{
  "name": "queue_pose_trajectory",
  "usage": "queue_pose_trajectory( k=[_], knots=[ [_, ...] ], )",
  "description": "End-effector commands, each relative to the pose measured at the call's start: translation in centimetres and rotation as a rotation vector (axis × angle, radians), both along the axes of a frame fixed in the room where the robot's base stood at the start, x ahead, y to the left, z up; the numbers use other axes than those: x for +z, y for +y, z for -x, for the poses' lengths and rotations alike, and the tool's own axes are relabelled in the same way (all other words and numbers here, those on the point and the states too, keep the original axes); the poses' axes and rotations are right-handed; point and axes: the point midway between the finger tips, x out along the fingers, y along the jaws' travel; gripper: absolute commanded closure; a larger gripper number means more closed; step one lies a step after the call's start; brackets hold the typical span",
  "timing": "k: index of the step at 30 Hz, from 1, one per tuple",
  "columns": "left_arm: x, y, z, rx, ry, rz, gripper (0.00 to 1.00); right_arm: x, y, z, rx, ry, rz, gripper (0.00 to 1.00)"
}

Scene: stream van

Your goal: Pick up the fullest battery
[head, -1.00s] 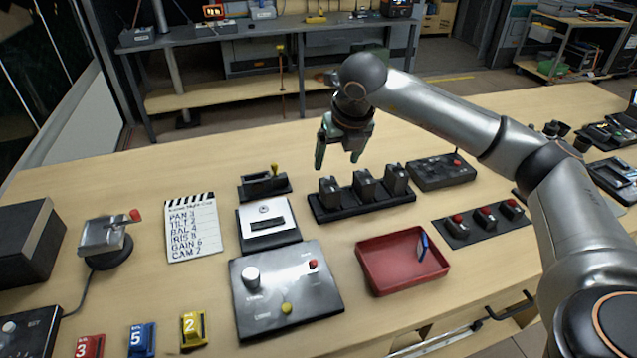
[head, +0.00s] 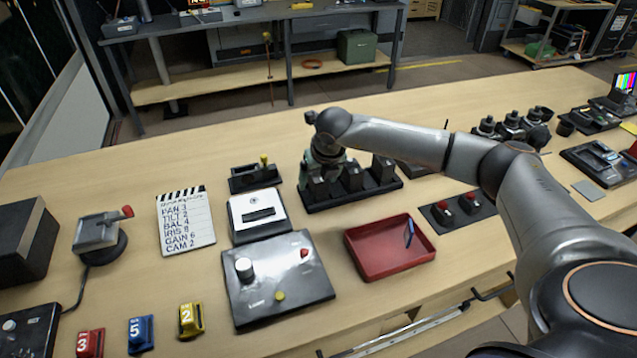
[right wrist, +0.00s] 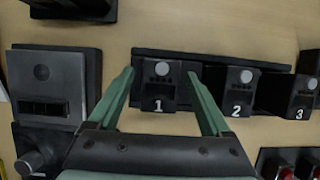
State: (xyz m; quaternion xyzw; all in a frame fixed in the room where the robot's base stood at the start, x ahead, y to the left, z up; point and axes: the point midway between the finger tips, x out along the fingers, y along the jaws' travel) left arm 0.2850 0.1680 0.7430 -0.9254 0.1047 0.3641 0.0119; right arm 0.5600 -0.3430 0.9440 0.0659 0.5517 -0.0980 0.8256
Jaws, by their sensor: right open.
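Three dark batteries stand in a row in a black charger rack (head: 312,205). In the right wrist view they are labelled battery 1 (right wrist: 159,86), battery 2 (right wrist: 238,92) and battery 3 (right wrist: 301,97). Each has a row of small dots beneath a round light; charge levels are too small to read. My right gripper (right wrist: 160,95) is open, its green fingers either side of battery 1, apart from it as far as I can tell. In the head view my right gripper (head: 325,160) is over the rack's left end, partly hidden by its arm. My left gripper is not in view.
A red tray (head: 372,268) holding a blue item (head: 409,233) lies in front of the rack. A white-topped device (head: 258,214) and a grey control panel (head: 300,285) stand left. A lever unit (head: 245,180) sits close behind.

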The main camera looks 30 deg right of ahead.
Motion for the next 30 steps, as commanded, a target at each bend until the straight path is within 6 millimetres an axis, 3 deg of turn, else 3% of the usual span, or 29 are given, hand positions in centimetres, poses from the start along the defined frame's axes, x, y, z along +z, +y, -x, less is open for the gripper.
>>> queue_pose_trajectory(
  k=[6,27,30],
  knots=[
    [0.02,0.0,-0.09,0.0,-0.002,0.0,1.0,-0.05,0.0,-0.01,0.001,0.0,0.0,0.2],
    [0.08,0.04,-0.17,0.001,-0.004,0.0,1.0,0.02,-0.02,-0.01,0.0,0.0,0.001,0.98],
    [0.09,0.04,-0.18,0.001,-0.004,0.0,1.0,0.02,-0.02,-0.01,0.0,0.0,0.001,1.0]
  ],
)
